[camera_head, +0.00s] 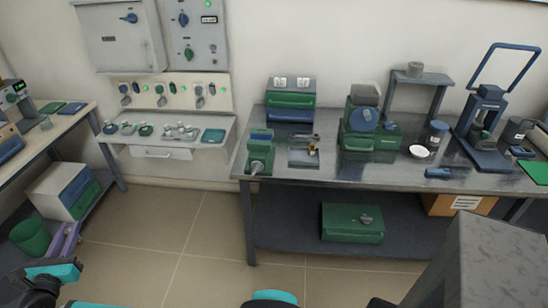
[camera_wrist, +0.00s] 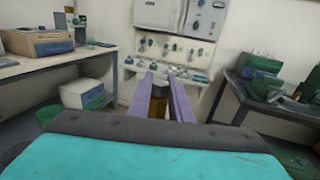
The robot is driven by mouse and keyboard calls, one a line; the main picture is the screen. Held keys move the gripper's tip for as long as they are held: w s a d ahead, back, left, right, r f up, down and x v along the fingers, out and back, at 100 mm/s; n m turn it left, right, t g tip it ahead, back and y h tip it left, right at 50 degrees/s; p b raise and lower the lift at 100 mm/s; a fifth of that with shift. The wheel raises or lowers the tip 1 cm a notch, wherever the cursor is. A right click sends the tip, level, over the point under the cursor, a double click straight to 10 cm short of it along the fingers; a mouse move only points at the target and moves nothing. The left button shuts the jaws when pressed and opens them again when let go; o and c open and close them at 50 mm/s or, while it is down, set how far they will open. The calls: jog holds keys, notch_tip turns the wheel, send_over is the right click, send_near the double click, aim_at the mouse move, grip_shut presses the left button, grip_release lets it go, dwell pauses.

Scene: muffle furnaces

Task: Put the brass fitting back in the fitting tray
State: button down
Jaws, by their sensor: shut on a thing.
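My gripper (camera_wrist: 160,78) shows two purple fingers in the wrist view. They are shut on a brownish, brass-coloured piece, which I take to be the brass fitting (camera_wrist: 159,106). In the head view my gripper (camera_head: 70,232) is at the lower left, above the floor and beside the green bin; the fitting is not clear there. I cannot tell which is the fitting tray.
The white wall shelf (camera_head: 165,146) carries several small round fittings below a row of valves. The steel bench (camera_head: 400,178) holds a green vise (camera_head: 259,155) and several machines. A left bench (camera_head: 60,122) stands above white and green boxes. Open floor (camera_head: 180,230) lies between.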

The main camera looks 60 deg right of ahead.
jog(key=w+d+f+m+g+h+b, duration=0.1)
jog(key=w+d+m+g+h+b, duration=0.2)
jog(key=d, duration=1.9)
jog(key=s+d+r+m+g+b, duration=0.1)
jog(key=s+d+b, duration=0.15)
jog(key=d, duration=0.95)
jog(key=s+d+g+b, duration=0.2)
jog(key=s+d, duration=0.2)
jog(key=d, duration=0.8)
jog(key=s+d+r+m+g+b, duration=0.1)
jog(key=s+d+r+g+b, duration=0.1)
jog(key=s+d, duration=1.4)
jog(key=s+d+r+m+g+b, duration=0.2)
jog(key=s+d+r+g+b, duration=0.1)
jog(key=s+d, duration=1.3)
jog(key=shift+d+r+m+h+b, duration=0.3)
jog(key=shift+d+r+b, duration=0.1)
jog(key=shift+r, duration=0.5)
jog(key=shift+f, duration=0.15)
notch_tip(320, 180, down, 14)
jog(key=b, duration=0.3)
jog(key=shift+w, duration=0.1)
